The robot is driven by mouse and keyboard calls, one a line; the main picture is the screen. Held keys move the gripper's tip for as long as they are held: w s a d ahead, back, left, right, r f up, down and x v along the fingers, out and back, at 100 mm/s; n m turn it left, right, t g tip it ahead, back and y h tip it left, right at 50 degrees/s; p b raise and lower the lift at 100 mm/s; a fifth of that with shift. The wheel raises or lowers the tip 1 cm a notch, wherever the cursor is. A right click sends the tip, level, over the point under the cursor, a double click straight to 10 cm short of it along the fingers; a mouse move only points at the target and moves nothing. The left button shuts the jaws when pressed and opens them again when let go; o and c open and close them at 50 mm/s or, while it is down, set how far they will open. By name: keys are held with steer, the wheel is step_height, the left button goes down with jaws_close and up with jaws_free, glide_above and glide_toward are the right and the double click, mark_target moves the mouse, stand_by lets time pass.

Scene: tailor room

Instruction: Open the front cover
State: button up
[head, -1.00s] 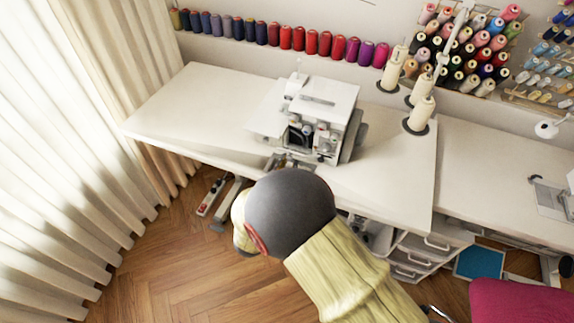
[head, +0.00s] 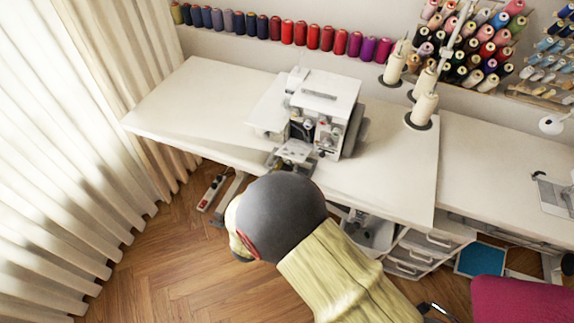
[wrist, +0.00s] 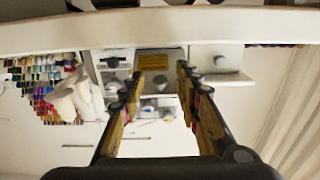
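The white sewing machine (head: 328,95) stands on the white table, its front facing my arm. Its front shows a dark recess with metal parts. A light grey flat piece (head: 295,151) juts out low in front of it; I cannot tell if this is the front cover or part of my gripper. In the wrist view the machine (wrist: 118,62) lies beyond my gripper (wrist: 159,75), with a yellowish label (wrist: 153,61) between the fingertips. The two fingers are apart with nothing seen between them. In the head view my arm hides most of the gripper.
The white table (head: 185,100) has free room left of the machine. Thread cones (head: 424,107) stand to its right. Drawers (head: 418,250) are under the table. Curtains (head: 60,150) hang at left, and a pink chair (head: 520,300) is at lower right.

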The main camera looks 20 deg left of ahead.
steer(key=s+f+b, duration=0.2)
steer(key=s+f, duration=0.2)
steer(key=f, duration=0.1)
steer(key=shift+s+d, duration=0.15)
stand_by(0.5)
steer(key=shift+f, duration=0.1)
steer(key=shift+s, duration=0.15)
steer(key=s+a+r, duration=0.1)
steer(key=s+r, duration=0.1)
steer(key=s, duration=0.9)
steer(key=shift+a+m, duration=0.3)
steer(key=shift+a, duration=0.05)
